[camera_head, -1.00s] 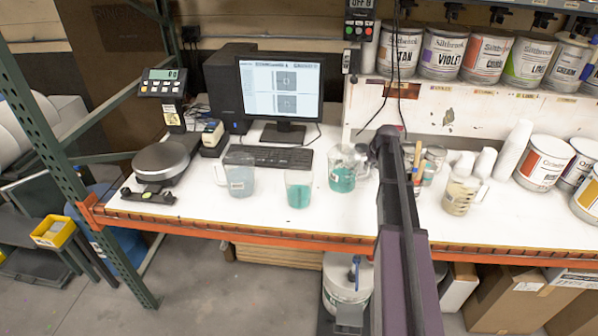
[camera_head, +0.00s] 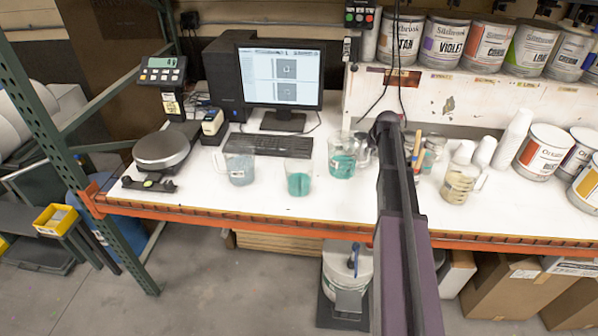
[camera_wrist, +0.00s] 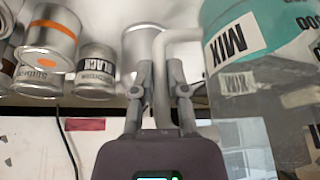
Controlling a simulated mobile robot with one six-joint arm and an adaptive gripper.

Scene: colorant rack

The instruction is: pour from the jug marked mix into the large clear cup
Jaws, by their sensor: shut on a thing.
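The jug marked mix (camera_head: 342,160) is clear with teal liquid inside. In the head view it is just left of my arm's end. In the wrist view the jug (camera_wrist: 237,45) fills the right side, upside down, with its MIX label readable. My gripper (camera_wrist: 161,85) is shut on the jug's pale handle; in the head view my arm hides it. I cannot tell whether the jug touches the table. A clear handleless cup (camera_head: 299,180), with teal liquid in its lower part, stands on the table to the left of the jug.
Another jug (camera_head: 240,168) with pale blue-grey contents stands left of the cup. A beige-filled jug (camera_head: 456,186) stands right of my arm. Behind are a keyboard (camera_head: 268,145), monitor (camera_head: 280,77) and scale (camera_head: 162,148). The white table (camera_head: 245,202) is clear in front of the cup.

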